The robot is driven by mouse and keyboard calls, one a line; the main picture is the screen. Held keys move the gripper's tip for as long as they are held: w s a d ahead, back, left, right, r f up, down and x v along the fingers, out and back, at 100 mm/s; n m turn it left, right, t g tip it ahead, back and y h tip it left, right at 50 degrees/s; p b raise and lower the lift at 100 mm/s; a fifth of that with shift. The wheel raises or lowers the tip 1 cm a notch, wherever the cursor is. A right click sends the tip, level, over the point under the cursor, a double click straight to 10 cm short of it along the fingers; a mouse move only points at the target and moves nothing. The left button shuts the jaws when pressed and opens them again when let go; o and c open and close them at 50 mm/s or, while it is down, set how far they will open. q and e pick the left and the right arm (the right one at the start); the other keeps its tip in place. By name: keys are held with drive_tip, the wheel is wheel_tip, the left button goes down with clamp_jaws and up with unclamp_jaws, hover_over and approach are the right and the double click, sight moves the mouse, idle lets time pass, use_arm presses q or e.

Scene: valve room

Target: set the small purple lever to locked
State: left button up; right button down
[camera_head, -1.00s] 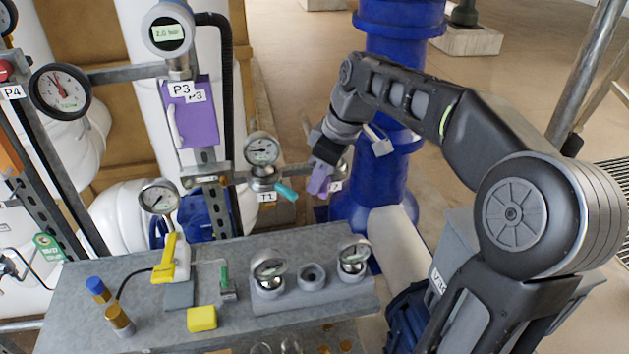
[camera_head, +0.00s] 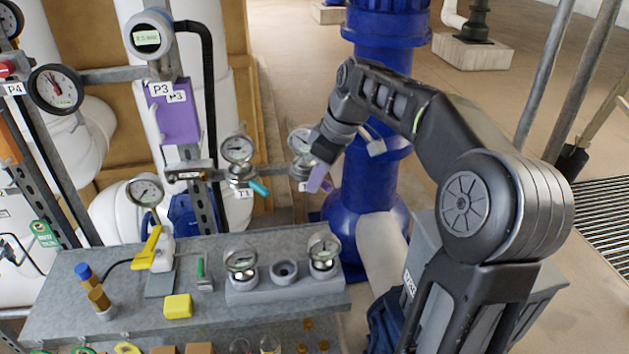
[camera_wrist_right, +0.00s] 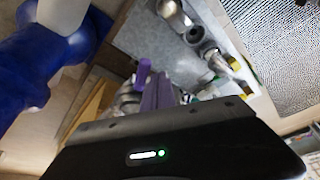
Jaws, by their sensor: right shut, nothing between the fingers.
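The small purple lever (camera_head: 318,178) is at the right-hand gauge fitting on the horizontal pipe, in front of the blue column. It points down and slightly left in the head view. My right gripper (camera_head: 322,157) is shut and empty, right above the lever and partly over it; I cannot tell whether they touch. In the right wrist view, purple parts (camera_wrist_right: 158,92) show just beyond my gripper's dark body; the fingertips are not clear there. No locked marking is readable. My left gripper is not in view.
A round gauge (camera_head: 302,140) sits just left of my right gripper. A teal-handled valve (camera_head: 258,187) and its gauge (camera_head: 238,150) are further left. A large purple plate (camera_head: 180,112) marked P3 hangs behind. The grey bench (camera_head: 215,250) with gauges and tools stands below.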

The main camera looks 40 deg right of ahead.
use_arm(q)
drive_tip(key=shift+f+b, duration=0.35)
use_arm(e)
drive_tip(key=shift+s+d, duration=0.1)
drive_tip(key=shift+s, duration=0.75)
